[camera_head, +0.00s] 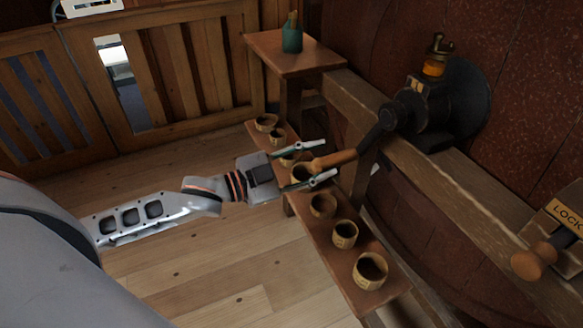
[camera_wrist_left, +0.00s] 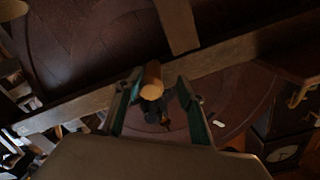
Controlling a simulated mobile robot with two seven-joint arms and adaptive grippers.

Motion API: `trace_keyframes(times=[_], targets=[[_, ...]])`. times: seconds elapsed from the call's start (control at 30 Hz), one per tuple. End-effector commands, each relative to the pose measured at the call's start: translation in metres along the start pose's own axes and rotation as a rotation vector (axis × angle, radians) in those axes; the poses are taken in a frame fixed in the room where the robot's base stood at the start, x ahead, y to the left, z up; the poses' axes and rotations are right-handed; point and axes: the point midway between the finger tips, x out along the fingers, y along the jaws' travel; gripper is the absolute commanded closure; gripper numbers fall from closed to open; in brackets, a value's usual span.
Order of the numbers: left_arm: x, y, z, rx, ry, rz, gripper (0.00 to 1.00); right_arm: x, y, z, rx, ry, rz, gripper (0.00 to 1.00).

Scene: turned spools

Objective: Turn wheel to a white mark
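A crank with a wooden handle (camera_head: 335,159) and a black metal arm (camera_head: 375,137) is mounted at the wooden beam. The handle's round end also shows in the left wrist view (camera_wrist_left: 152,90). My left gripper (camera_head: 322,162) is open, with one finger on each side of the handle's end; a gap shows between fingers and handle. My right gripper is out of view.
A narrow shelf (camera_head: 330,247) under my left gripper holds several wooden cups (camera_head: 371,270). A small table (camera_head: 285,65) with a green bottle (camera_head: 292,38) stands behind. A LOCK sign (camera_head: 567,216) and wooden knob (camera_head: 531,263) are at right. The floor at left is clear.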

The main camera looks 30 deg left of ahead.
Motion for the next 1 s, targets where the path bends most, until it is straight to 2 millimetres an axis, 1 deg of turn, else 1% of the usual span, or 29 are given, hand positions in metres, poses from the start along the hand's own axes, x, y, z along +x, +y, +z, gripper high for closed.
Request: trace_keyframes(times=[0.03, 0.2, 0.4, 0.5, 0.7, 1.0], targets=[[-0.009, 0.001, 0.001, 0.0, -0.003, 0.001, 0.62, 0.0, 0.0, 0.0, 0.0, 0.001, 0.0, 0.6], [-0.032, 0.001, 0.001, -0.001, -0.002, 0.002, 0.62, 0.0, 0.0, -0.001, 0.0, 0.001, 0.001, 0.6], [-0.056, 0.002, 0.001, -0.001, -0.002, 0.002, 0.62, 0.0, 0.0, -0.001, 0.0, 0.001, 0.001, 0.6], [-0.064, 0.002, 0.001, -0.002, -0.002, 0.002, 0.62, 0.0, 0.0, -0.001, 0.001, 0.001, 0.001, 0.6], [-0.072, 0.001, 0.0, -0.002, 0.001, 0.001, 0.62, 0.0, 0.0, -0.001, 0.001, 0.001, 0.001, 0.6], [-0.074, 0.001, 0.0, -0.001, 0.001, 0.001, 0.62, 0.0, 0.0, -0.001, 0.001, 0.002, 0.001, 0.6]])
